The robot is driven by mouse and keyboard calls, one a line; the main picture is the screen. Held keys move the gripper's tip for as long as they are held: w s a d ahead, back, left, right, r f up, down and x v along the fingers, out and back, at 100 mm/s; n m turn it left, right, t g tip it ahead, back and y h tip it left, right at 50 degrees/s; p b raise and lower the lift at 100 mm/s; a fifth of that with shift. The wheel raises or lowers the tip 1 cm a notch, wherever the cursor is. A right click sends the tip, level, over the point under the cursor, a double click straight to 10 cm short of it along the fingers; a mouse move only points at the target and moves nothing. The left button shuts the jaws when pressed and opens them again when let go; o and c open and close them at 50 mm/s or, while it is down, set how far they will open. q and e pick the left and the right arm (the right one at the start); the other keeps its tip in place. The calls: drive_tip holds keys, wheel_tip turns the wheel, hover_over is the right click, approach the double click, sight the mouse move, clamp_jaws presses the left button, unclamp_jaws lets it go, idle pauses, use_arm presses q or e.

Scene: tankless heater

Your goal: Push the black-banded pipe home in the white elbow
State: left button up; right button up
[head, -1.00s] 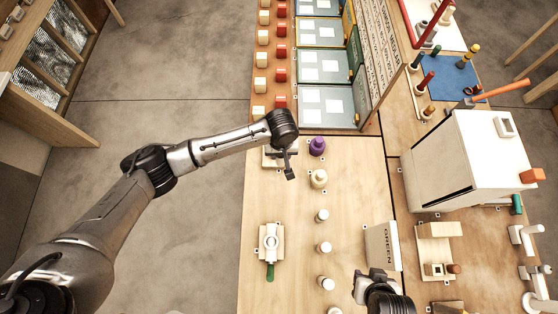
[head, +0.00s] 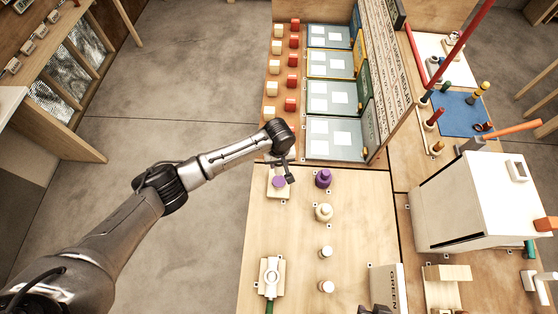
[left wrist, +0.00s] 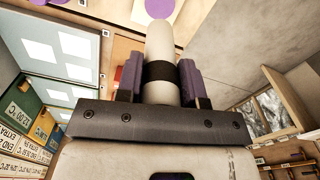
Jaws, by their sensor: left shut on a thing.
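My left gripper (head: 288,176) is at the far left of the near bench. In the left wrist view its purple-padded fingers (left wrist: 160,84) are shut on the white pipe (left wrist: 160,42) around its black band (left wrist: 161,72). The pipe's free end points at a purple round face (left wrist: 160,7), cut off by the top edge; I cannot tell whether they touch. In the head view a purple round top (head: 278,183) shows on a pale block just left of the gripper. I cannot make out the white elbow's shape there. My right gripper (head: 376,309) barely shows at the bottom edge.
A purple bottle (head: 323,178) and a cream bottle (head: 323,212) stand right of the left gripper. White caps (head: 326,252) and a green-handled white fitting (head: 269,277) are nearer. Grey trays (head: 335,138) lie behind. A white heater box (head: 480,205) stands right.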

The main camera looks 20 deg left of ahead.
sight(279, 172)
use_arm(q)
drive_tip(key=shift+r+p, duration=0.2)
drive_tip(key=shift+p, duration=0.35)
drive_tip(key=shift+f+b, duration=1.15)
drive_tip(key=shift+f, duration=1.5)
drive_tip(key=shift+f, duration=0.15)
drive_tip(key=shift+f, duration=0.1)
drive_tip(key=shift+f+b, duration=0.75)
drive_tip(key=shift+f, duration=0.75)
